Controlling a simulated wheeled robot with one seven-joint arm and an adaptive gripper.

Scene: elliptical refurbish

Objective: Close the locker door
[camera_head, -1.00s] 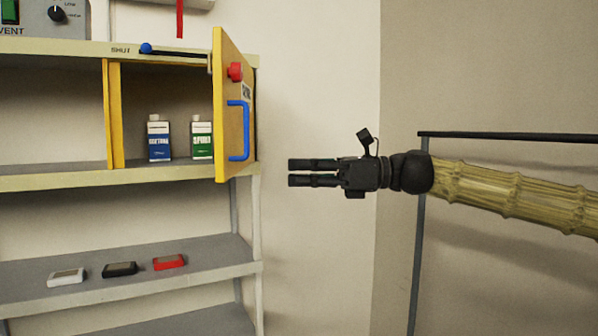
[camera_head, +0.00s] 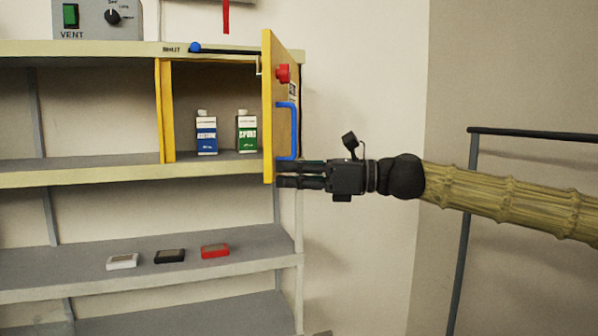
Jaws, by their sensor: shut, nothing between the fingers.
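The yellow locker door (camera_head: 268,110) stands open, swung out toward me and seen nearly edge-on. Its outer face, turned to the right, carries a blue handle (camera_head: 295,130) and a red knob (camera_head: 283,73). The locker's inside shows to the left of the door, with a blue-and-white bottle (camera_head: 206,136) and a green-and-white bottle (camera_head: 246,134) in it. My gripper (camera_head: 278,175) comes from the right and points left. It is shut and empty, with its tips beside the lower part of the door, just below the handle. I cannot tell whether they touch the door.
A blue-knobbed rod (camera_head: 194,47) lies along the upper shelf edge. A control box (camera_head: 97,19) marked VENT sits at the upper left. White, black and red (camera_head: 215,251) small devices lie on the lower shelf. A dark rail (camera_head: 530,134) stands at the right behind my arm.

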